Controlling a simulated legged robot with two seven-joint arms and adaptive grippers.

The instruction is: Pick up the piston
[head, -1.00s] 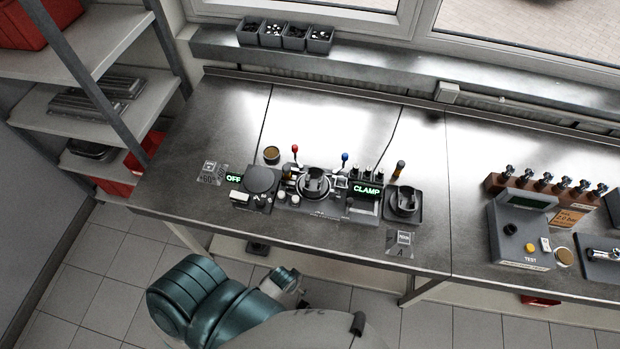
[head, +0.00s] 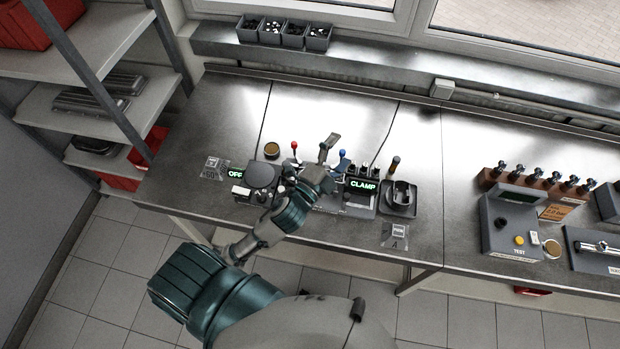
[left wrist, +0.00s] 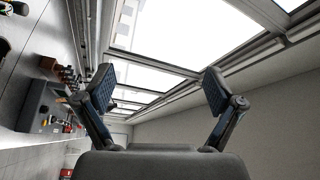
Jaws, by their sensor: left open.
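A dark, cup-like part that looks like a piston (head: 402,192) sits upright in a small black tray at the right of the clamp fixture, in the head view. A similar round part at the middle of the fixture is now hidden behind my left arm. My left gripper (head: 332,150) is over the fixture, to the left of the tray and apart from the piston. In the left wrist view my left gripper (left wrist: 158,90) is open, with nothing between its fingers, and faces the windows. My right gripper is not in view.
A grey test box (head: 512,225) and a brown rack (head: 535,182) are at the right. The bench behind is clear.

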